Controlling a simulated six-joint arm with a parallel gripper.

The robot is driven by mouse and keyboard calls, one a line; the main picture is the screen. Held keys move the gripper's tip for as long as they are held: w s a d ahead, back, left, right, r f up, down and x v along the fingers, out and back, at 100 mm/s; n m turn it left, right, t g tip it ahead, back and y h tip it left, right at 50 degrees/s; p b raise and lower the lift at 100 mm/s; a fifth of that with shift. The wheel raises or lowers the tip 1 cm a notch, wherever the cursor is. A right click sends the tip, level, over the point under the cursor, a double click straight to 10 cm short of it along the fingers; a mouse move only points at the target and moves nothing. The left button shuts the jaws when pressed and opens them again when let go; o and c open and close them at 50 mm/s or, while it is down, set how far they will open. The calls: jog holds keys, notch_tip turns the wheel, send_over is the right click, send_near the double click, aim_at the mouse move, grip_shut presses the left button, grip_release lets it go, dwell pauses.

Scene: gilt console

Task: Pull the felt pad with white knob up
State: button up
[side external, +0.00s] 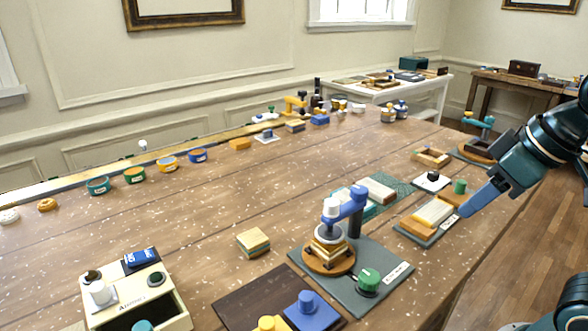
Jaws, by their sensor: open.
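A white knob (331,207) tops a short spindle at the end of a blue arm on a post. Below it a pale round pad (329,231) sits over a stack of wooden blocks (329,246) on a round wooden turntable (322,262). I cannot tell whether the pad touches the stack. My gripper (470,207) is at the right, above the table's right edge, pointing down and left. It is open with nothing seen between its fingers, and it is well apart from the knob. One finger mostly hides the other.
The fixture's grey base (386,258) also carries a green knob (368,279). A tray of pale and orange blocks (428,220) lies between fixture and gripper. A cream box (140,300) with another white knob (100,292) stands front left. Table space left of the fixture is mostly clear.

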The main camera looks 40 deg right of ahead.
jog(key=w+a+r+n+g, duration=0.1)
jog(key=w+a+r+g, duration=0.25)
jog(key=w+r, duration=0.5)
jog(key=n+g, duration=0.2)
send_over(332, 201)
jog(key=shift+f, duration=0.5)
notch_tip(332, 201, down, 14)
jog(key=shift+r, duration=0.1)
dwell(0.4)
